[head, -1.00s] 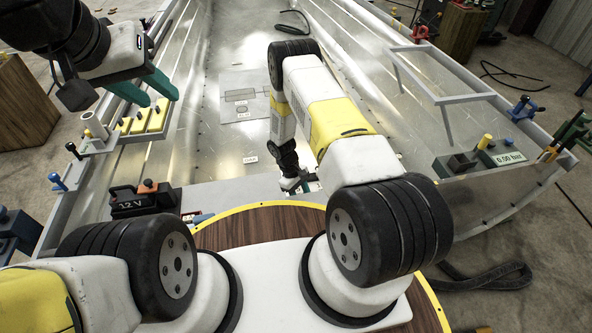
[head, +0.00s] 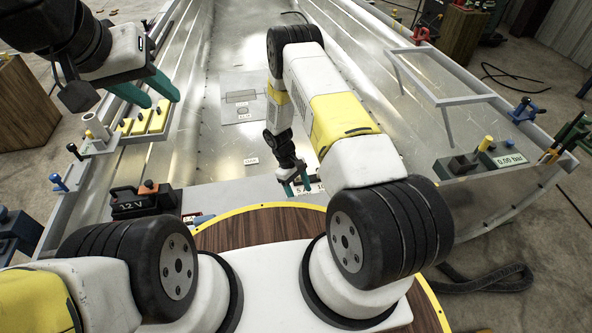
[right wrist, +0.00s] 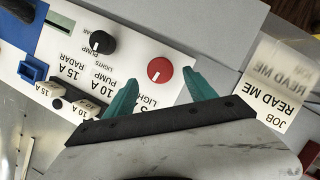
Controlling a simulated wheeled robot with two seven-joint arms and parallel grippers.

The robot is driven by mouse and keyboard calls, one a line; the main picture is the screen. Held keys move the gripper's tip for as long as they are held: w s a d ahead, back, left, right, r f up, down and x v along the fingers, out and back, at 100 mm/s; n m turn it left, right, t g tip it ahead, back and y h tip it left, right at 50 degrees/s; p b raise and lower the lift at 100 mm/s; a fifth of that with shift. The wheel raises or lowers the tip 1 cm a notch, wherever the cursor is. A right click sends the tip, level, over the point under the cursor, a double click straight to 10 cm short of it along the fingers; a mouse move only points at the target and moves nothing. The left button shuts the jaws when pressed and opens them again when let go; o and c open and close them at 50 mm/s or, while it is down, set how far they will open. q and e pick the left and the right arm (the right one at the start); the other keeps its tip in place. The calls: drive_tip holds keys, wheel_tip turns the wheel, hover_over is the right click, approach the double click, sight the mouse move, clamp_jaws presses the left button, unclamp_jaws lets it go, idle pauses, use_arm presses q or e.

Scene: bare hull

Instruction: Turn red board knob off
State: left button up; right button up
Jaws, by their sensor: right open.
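In the right wrist view the red knob (right wrist: 160,70) sits on a white switch board (right wrist: 60,62), with a short white mark on its face pointing down and slightly left. My right gripper (right wrist: 162,78) is open, its two teal fingers either side of the knob's lower edge in the picture; I cannot tell whether they touch it. In the head view my right gripper (head: 298,190) is low over the board, and the red knob is not visible there. My left gripper (head: 160,100) is open and empty at the upper left, near yellow blocks.
A black knob (right wrist: 102,42) stands left of the red one, with a blue socket (right wrist: 33,69) farther left. A READ ME job card (right wrist: 277,95) lies to the right. A 12 V box (head: 145,200) is left of the board. The metal hull floor beyond is mostly clear.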

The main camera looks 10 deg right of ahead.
drive_tip(key=shift+v, duration=1.55)
wheel_tip(320, 180, up, 34)
drive_tip(key=w+m+t+y, duration=0.2)
drive_tip(key=m+t+y, duration=0.1)
drive_tip(key=m+t, duration=0.1)
drive_tip(key=s+d+r+m+t+y, duration=0.1)
drive_tip(key=s+r, duration=0.4)
drive_tip(key=r, duration=0.2)
drive_tip(key=s+d+r+m+t, duration=0.1)
drive_tip(key=s+r+t, duration=0.1)
drive_tip(key=s+r, duration=0.45)
drive_tip(key=s+r+m+t+y, duration=0.1)
drive_tip(key=s+r+t, duration=0.1)
drive_tip(key=s+r, duration=0.4)
drive_tip(key=shift+s+a+r+t, duration=0.2)
drive_tip(key=shift+s+r+t, duration=0.1)
drive_tip(key=shift+s, duration=2)
